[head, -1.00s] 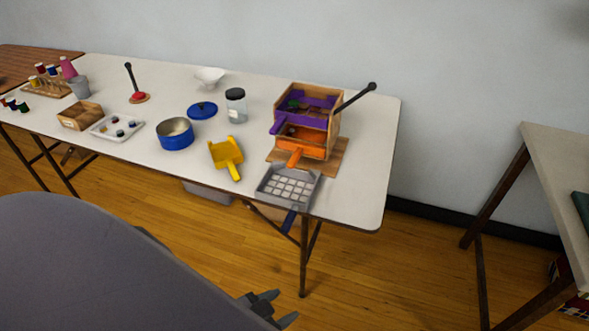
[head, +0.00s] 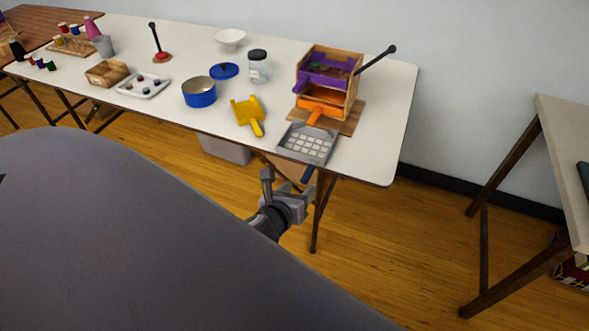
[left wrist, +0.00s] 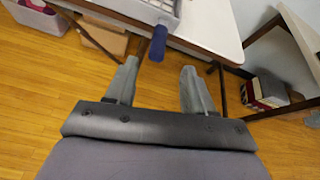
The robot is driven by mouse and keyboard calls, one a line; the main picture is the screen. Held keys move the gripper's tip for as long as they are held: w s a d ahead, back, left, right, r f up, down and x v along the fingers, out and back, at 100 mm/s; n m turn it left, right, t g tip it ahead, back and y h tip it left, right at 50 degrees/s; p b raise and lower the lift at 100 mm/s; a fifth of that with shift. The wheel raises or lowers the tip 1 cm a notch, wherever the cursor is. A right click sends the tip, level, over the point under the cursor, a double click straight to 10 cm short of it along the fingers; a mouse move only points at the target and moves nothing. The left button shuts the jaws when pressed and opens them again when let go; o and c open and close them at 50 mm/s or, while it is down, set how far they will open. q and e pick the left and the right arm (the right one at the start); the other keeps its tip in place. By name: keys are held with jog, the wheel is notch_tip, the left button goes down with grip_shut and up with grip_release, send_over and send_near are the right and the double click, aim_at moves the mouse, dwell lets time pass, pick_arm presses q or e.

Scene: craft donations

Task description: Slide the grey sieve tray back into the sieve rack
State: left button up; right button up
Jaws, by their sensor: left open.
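The grey sieve tray (head: 307,144) lies on the white table at its front edge, in front of the rack. Its blue handle (head: 307,174) sticks out past the edge; the handle also shows in the left wrist view (left wrist: 158,43). The wooden sieve rack (head: 328,82) stands behind it on a wooden base, with a purple tray (head: 325,76) above and an orange tray (head: 322,104) below, both inside. My left gripper (head: 288,190) is open and empty, below and just in front of the handle, not touching it. My right gripper is not in view.
A yellow scoop (head: 248,115) lies left of the grey tray, with a blue pot (head: 199,92) and a clear jar (head: 258,67) nearby. A black-knobbed lever (head: 377,59) rises right of the rack. The table's right end (head: 386,140) is clear.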

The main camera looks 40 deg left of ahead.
aim_at(307, 174)
pick_arm(q)
jog(key=shift+w+a+f+m+b, duration=0.2)
jog(key=shift+w+a+f+m, duration=0.15)
jog(key=shift+w, duration=0.85)
jog(key=shift+w+a+f+m+b, duration=0.15)
jog(key=shift+w+a+f+m, duration=0.2)
jog(key=shift+w, duration=0.85)
jog(key=shift+w+a+f+m+b, duration=0.2)
jog(key=shift+w+a+m, duration=0.2)
jog(key=shift+w, duration=0.8)
